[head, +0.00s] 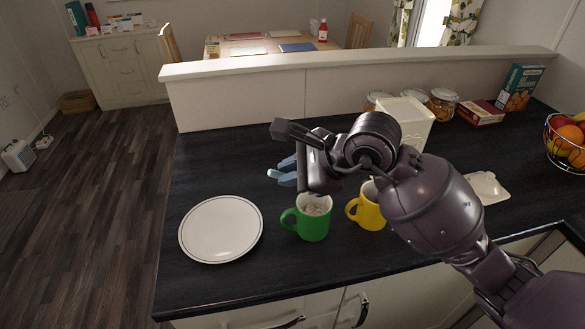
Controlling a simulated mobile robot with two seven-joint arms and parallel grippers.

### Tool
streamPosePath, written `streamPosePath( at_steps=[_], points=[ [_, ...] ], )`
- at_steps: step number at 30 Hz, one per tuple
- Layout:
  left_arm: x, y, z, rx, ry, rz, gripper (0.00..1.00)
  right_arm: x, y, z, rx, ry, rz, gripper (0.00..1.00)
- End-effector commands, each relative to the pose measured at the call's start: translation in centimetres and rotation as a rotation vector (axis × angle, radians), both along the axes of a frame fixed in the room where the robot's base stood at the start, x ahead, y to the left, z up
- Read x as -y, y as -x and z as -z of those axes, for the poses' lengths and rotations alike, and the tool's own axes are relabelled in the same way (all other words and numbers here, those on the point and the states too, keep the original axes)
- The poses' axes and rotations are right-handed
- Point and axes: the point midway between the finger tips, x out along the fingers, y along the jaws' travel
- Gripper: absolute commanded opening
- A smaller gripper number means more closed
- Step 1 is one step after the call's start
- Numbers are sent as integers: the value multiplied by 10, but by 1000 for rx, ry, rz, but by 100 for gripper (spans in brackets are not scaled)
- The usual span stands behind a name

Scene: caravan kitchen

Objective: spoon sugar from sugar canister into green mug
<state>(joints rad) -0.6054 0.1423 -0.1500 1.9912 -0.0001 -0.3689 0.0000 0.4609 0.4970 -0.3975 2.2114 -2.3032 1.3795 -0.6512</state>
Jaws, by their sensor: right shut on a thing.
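The green mug (313,226) stands upright on the dark counter, with something pale visible inside it. My right gripper (316,186) is just above and behind the mug's rim, pointing down. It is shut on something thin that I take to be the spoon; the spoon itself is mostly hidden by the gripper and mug. The cream square canister (413,112), likely the sugar canister, stands behind my right arm, its lower part hidden. A pale lid with a knob (488,186) lies on the counter at the right. My left gripper is out of view.
A yellow mug (369,213) stands right of the green one, partly behind my arm. A white plate (221,229) lies left. A light blue item (284,178) lies behind the gripper, partly hidden. Jars (442,102), boxes (519,87) and a fruit basket (567,141) line the back right.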

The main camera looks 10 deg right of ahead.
Motion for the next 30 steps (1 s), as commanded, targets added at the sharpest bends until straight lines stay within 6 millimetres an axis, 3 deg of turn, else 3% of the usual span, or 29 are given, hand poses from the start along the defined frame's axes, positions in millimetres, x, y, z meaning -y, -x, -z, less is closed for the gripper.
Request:
streamPosePath(
  at_steps=[30],
  points=[
    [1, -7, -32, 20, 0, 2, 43, -13, -1, 6, -123, 272, -111, 0]
  ],
)
